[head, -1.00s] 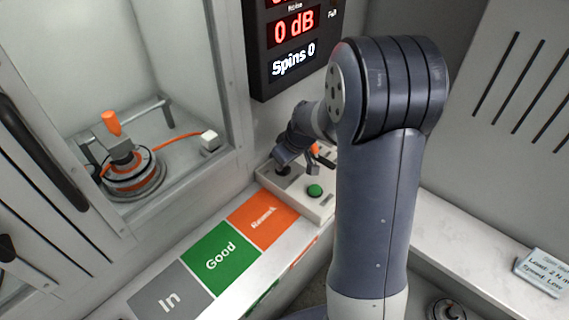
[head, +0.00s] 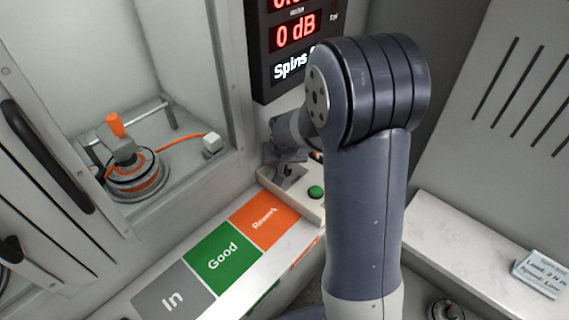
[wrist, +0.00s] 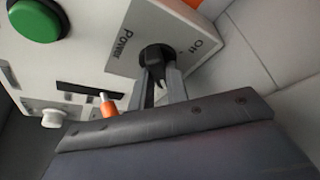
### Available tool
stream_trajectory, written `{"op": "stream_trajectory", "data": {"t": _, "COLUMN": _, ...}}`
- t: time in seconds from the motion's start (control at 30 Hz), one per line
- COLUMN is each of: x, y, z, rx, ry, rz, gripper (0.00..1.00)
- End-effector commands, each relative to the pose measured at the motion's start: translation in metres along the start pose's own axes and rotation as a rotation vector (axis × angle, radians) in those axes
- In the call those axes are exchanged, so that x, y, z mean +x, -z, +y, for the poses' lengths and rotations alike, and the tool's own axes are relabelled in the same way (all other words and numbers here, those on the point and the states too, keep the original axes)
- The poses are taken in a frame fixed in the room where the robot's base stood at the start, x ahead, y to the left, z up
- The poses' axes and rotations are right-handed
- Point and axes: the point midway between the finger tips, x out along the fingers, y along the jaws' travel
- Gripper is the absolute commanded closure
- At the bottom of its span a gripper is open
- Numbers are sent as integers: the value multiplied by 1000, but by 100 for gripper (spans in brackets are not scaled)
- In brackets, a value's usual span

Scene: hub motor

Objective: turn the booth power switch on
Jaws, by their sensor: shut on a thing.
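The booth power switch is a black rotary knob (wrist: 156,57) on a pale panel, beside the printed word "Power" and a second short label that is hard to read. In the wrist view my gripper (wrist: 161,80) is shut on the knob, with one finger on each side. In the head view my gripper (head: 287,168) is at the control box (head: 309,205), and the knob is hard to make out there. The knob's exact pointing direction is unclear.
A green button (wrist: 34,20) and an orange-tipped lever (wrist: 108,106) are on the same box. The In, Good and Rework pads (head: 222,248) lie to the left. A motor fixture (head: 135,180) sits in the booth. A dark display (head: 296,45) hangs above.

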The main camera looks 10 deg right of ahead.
Motion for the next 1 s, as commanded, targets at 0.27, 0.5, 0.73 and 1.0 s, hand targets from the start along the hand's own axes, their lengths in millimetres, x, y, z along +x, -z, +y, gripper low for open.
{"op": "stream_trajectory", "data": {"t": 0.27, "x": 0, "y": 0, "z": -1, "rx": 50, "ry": -20, "rz": -1, "gripper": 100}}
{"op": "stream_trajectory", "data": {"t": 0.5, "x": 0, "y": 0, "z": 0, "rx": 58, "ry": -23, "rz": -2, "gripper": 100}}
{"op": "stream_trajectory", "data": {"t": 0.73, "x": 0, "y": -1, "z": 0, "rx": 58, "ry": -23, "rz": -2, "gripper": 83}}
{"op": "stream_trajectory", "data": {"t": 1.0, "x": 0, "y": 0, "z": 0, "rx": 57, "ry": -23, "rz": -2, "gripper": 63}}
